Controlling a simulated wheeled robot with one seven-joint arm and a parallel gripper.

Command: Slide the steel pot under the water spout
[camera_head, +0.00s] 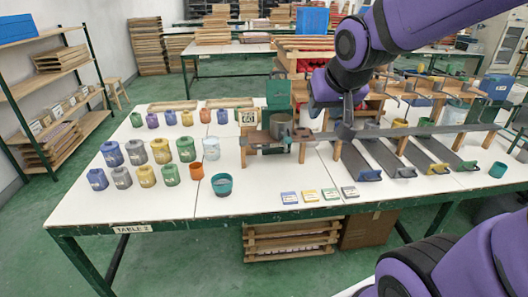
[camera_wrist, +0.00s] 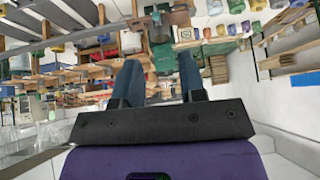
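A grey steel pot (camera_head: 281,126) stands on a low wooden stand (camera_head: 262,138) near the middle of the table, in front of a dark green upright panel (camera_head: 278,93). I cannot make out the water spout clearly. My gripper (camera_head: 346,122) points down to the right of the pot, apart from it, over the long grey rail. In the wrist view my gripper (camera_wrist: 158,78) shows two fingers spread apart with nothing held between them. A small grey cylinder beyond the fingers there may be the pot, but I cannot be sure.
Several coloured paint jars (camera_head: 160,151) stand on the white table (camera_head: 120,205) to the left. A teal cup (camera_head: 221,184) and an orange cup (camera_head: 196,171) are at the front. A long grey rail (camera_head: 440,129) and sloping dark channels (camera_head: 393,157) fill the right side. Small coloured cards (camera_head: 310,195) lie at the front edge.

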